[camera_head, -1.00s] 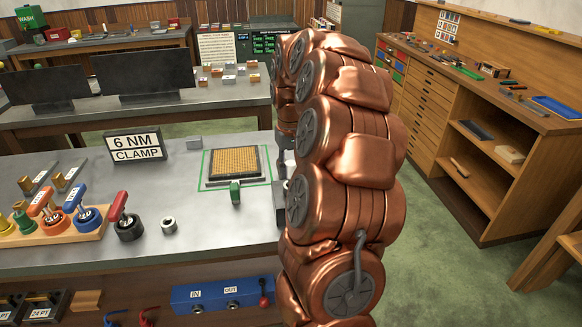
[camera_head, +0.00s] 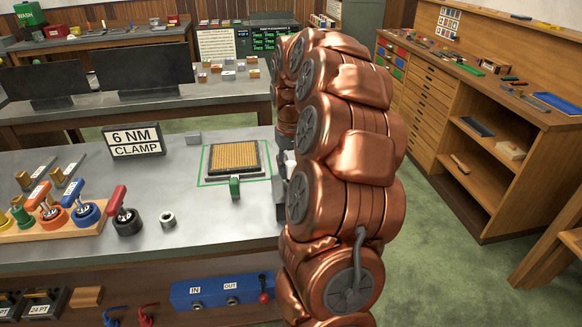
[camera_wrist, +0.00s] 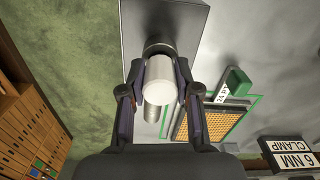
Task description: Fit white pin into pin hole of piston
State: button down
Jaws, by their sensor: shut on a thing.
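In the wrist view the white pin (camera_wrist: 162,88) is between the two fingers of my gripper (camera_wrist: 161,97), which is shut on it. Its pale round end faces the camera. A dark rounded part (camera_wrist: 158,46) shows just beyond the pin's far end, and a grey cylinder (camera_wrist: 154,113) shows below and behind it. I cannot tell which of these is the piston, whether the pin touches either, or where the pin hole is. In the head view my copper arm covers most of the gripper and the pin.
A gridded plate (camera_head: 236,157) in a green outline lies on the bench, with a green block (camera_head: 235,187) in front. The clamp sign (camera_head: 137,141), a metal ring (camera_head: 167,219) and colored-handled tools (camera_head: 85,213) stand left. Green floor lies right of the bench.

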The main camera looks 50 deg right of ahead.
aim_at(291, 164)
jog(key=shift+f, duration=0.45)
jog(key=c, duration=0.7)
grip_release()
jog(key=shift+c, duration=0.2)
jog(key=shift+r, duration=6.05)
